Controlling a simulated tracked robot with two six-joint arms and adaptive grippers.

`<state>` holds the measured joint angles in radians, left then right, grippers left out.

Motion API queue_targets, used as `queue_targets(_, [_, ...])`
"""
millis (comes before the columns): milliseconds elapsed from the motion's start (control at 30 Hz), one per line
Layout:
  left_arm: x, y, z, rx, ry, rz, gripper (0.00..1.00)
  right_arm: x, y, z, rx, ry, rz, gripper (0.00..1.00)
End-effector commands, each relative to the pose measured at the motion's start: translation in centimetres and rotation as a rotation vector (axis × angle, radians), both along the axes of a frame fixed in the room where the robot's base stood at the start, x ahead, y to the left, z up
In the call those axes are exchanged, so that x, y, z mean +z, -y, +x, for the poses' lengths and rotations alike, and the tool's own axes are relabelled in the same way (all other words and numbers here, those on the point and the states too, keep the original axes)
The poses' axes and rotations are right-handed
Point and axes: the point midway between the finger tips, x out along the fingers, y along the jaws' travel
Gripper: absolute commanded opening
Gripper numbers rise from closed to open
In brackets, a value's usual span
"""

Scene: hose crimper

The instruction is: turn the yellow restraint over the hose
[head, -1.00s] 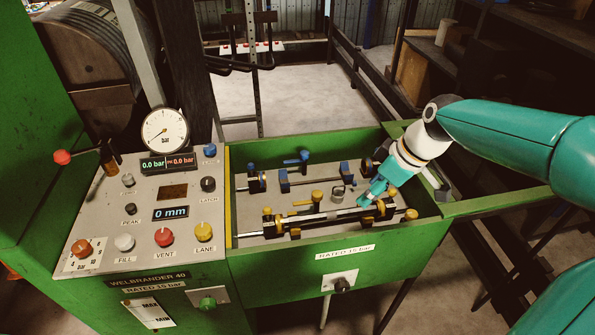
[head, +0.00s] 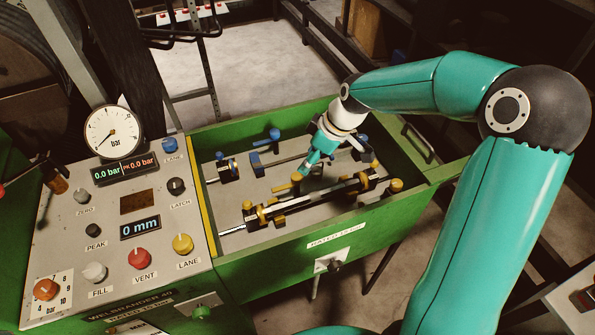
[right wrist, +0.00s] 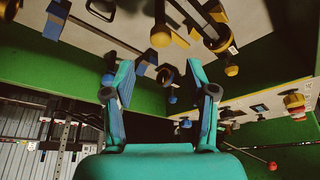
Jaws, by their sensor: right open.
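The yellow restraint (head: 281,187) is a short yellow arm with a round knob at its right end, in the green trough, behind the hose. Its knob shows in the right wrist view (right wrist: 160,37). The hose (head: 313,197) is a dark and silver rod lying along the front lane through black and yellow clamps. The restraint appears beside the hose, not across it. My right gripper (head: 305,169) points down at the restraint's knob. In the right wrist view its two fingers are apart with nothing between them, and the knob lies beyond the tips. Contact cannot be told. My left gripper is out of view.
The green trough wall (head: 345,245) rises in front of the lane. Blue fittings (head: 265,141) stand along the rear lane. The control panel (head: 122,267) with knobs and a gauge (head: 113,131) is at left. Bare plate shows between the lanes.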

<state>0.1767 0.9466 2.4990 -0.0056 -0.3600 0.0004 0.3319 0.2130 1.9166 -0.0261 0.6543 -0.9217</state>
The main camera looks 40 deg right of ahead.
Motion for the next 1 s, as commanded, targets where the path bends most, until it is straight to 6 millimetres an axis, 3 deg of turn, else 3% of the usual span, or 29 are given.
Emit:
queue_targets(200, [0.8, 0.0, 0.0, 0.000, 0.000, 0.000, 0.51, -4.3, -1.1, 1.5, 0.004, -0.005, 0.002, 0.57])
queue_targets(400, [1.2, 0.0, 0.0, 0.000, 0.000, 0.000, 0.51, -6.8, -1.6, 2.4, 0.002, -0.003, 0.001, 0.57])
queue_targets(867, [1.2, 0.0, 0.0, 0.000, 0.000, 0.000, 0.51, -7.9, -1.8, 2.9, 0.003, 0.001, 0.000, 0.57])
queue_targets(1000, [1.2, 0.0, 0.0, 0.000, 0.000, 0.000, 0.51, -7.9, -1.8, 2.9, 0.003, 0.001, 0.000, 0.33])
